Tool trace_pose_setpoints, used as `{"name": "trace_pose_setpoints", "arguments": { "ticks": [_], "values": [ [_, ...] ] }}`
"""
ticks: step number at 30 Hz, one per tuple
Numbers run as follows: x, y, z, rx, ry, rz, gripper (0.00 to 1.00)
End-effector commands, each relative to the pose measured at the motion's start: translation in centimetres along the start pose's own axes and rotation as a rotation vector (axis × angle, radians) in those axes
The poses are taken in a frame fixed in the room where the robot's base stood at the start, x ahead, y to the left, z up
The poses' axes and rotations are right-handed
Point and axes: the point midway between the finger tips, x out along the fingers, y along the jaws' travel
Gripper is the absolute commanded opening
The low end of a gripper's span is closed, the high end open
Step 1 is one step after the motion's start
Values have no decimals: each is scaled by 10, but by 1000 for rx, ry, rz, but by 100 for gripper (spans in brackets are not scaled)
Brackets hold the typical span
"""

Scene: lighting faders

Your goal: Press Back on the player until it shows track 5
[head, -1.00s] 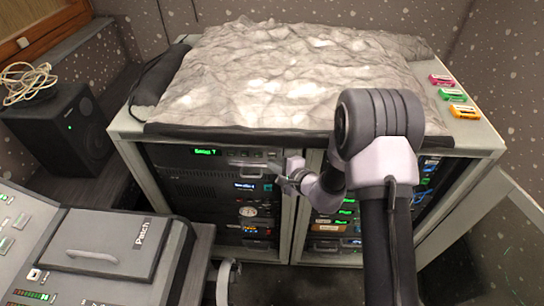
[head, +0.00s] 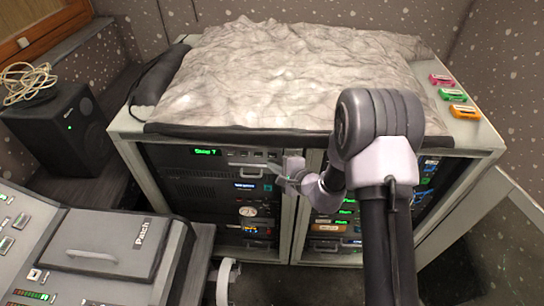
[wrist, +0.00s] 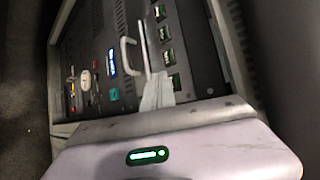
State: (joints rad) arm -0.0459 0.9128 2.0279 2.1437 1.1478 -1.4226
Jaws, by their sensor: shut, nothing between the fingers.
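The rack unit with a green display (head: 205,152) is at the top of the left rack bay; its small lettering seems to end in 7. A row of small buttons (head: 258,154) is right of the display. In the wrist view the buttons (wrist: 165,33) form a line of dark squares with green marks; their labels are unreadable. My gripper (head: 277,171) is in front of the unit's right end. In the wrist view my gripper (wrist: 158,78) is shut and empty, its tips close to the lower buttons; I cannot tell whether they touch.
A silver handle (wrist: 130,55) stands out beside the fingertips. A blue display (head: 245,186) is on a unit below. A grey, crumpled cover (head: 290,75) lies on the cabinet top. A console (head: 110,245) with a Patch lid fills the lower left; a speaker (head: 62,130) stands at left.

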Motion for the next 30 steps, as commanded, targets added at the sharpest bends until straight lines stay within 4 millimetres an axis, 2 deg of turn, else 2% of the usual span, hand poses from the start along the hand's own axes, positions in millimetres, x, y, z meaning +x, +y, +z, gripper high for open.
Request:
{"name": "trace_pose_setpoints", "arguments": {
  "ticks": [30],
  "values": [
    [8, -6, -6, 1, 0, -1, 0]
  ]
}}
